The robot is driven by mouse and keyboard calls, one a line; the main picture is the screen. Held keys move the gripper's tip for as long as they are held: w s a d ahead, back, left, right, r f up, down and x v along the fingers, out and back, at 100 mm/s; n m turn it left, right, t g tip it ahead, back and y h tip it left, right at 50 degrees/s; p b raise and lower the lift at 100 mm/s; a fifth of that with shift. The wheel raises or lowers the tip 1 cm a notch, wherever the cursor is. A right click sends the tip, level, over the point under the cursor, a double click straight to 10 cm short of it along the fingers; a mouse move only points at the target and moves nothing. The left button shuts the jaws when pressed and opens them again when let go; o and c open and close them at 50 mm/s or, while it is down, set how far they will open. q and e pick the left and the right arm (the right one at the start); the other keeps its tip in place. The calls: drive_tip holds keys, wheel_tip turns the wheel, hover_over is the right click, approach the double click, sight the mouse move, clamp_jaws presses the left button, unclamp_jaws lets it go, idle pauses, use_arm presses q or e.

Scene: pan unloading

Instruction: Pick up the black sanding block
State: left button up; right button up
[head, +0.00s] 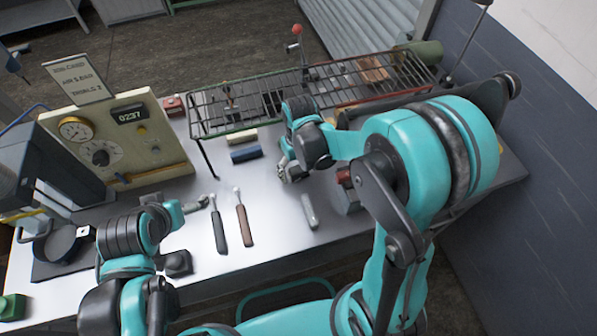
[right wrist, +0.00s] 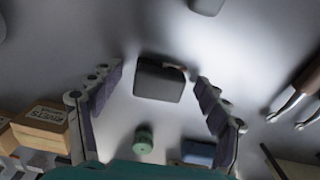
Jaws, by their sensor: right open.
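In the right wrist view the black sanding block (right wrist: 158,80) lies on the grey tabletop, between the tips of my right gripper (right wrist: 156,72). The two fingers are spread wide, with gaps between them and the block. In the head view my right gripper (head: 288,171) is low over the middle of the table, and I cannot make out the block there; the gripper and arm cover that area. My left gripper (head: 192,206) is at the left of the table, near the dark-handled tools; its fingers are too small to judge.
A wire rack (head: 232,112) stands along the back. A blue block (head: 246,155) lies before it. In the wrist view a cardboard box (right wrist: 42,127) sits left and a green round object (right wrist: 143,138) lies near the block.

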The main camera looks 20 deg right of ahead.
sight(299, 170)
drive_tip(key=shift+c, duration=0.3)
drive_tip(key=c, duration=1.1)
drive_tip(key=shift+s, duration=0.15)
drive_tip(key=shift+c, duration=0.8)
drive_tip(key=shift+r, duration=0.6)
wheel_tip(299, 170, up, 3)
drive_tip(key=shift+r+p, duration=0.1)
drive_tip(key=shift+p, duration=0.8)
drive_tip(key=d+r+p, duration=0.1)
drive_tip(key=d+r, duration=0.2)
drive_tip(key=d, duration=0.3)
drive_tip(key=w+d+r+p, duration=0.1)
drive_tip(key=d+r, duration=0.2)
drive_tip(key=d, duration=0.2)
drive_tip(key=shift+d+r, duration=0.35)
drive_tip(key=shift+w, duration=0.1)
